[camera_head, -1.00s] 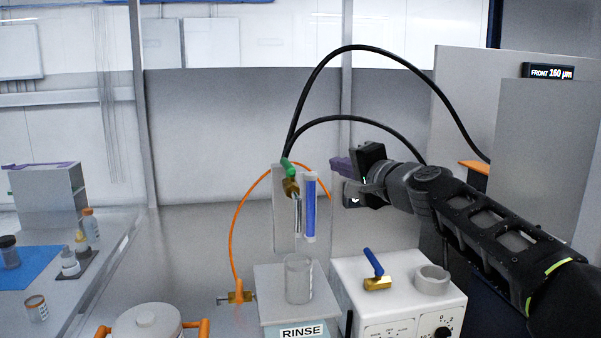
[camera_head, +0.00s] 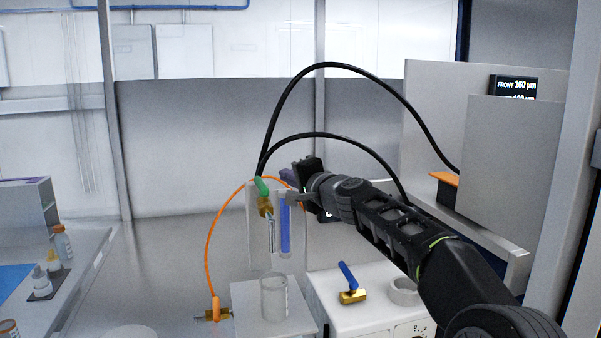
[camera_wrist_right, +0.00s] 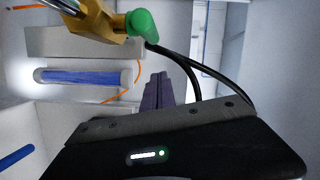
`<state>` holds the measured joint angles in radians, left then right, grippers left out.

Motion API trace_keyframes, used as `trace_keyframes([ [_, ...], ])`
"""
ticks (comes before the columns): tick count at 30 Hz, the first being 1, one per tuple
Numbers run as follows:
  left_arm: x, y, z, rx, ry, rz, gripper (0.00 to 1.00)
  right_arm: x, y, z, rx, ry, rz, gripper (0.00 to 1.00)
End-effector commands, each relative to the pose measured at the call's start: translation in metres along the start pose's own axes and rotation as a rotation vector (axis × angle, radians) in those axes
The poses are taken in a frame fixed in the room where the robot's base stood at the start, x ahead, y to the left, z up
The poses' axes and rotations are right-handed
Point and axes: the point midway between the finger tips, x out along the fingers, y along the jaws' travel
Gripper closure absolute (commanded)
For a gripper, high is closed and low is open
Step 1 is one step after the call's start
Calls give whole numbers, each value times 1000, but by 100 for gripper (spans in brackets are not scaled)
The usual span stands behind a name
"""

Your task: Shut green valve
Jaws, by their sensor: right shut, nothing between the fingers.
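The green valve is a brass body (camera_head: 265,206) with a green handle (camera_head: 261,186) on a clear upright panel, above a glass beaker (camera_head: 274,299). In the head view the handle leans up and to the left. The handle (camera_wrist_right: 141,23) also shows at the top of the right wrist view, beside the brass body (camera_wrist_right: 88,18). My right gripper (camera_head: 287,175), with purple fingers, is just right of the handle. In the right wrist view its fingers (camera_wrist_right: 158,91) are shut and empty, pointing below the handle, with no contact visible. My left gripper is out of view.
A blue-filled tube (camera_head: 285,226) stands right beside the valve, close to my gripper. Black hoses (camera_head: 318,136) arch behind it, and an orange hose (camera_head: 208,250) loops left. A blue-handled brass valve (camera_head: 351,284) sits on the white box at lower right. Bottles (camera_head: 61,243) stand far left.

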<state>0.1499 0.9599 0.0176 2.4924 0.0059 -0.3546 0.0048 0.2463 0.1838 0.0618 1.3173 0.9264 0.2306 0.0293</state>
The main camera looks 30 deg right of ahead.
Motion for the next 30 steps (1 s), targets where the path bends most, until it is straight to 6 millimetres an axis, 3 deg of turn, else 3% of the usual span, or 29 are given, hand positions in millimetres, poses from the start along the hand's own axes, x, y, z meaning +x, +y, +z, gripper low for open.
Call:
trace_keyframes([
  [3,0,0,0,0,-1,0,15,2,-1,22,0,-4,-1,100],
  [9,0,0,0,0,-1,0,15,6,0,36,-1,-3,-1,100],
  [30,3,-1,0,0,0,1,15,8,0,39,-4,-44,-11,100],
])
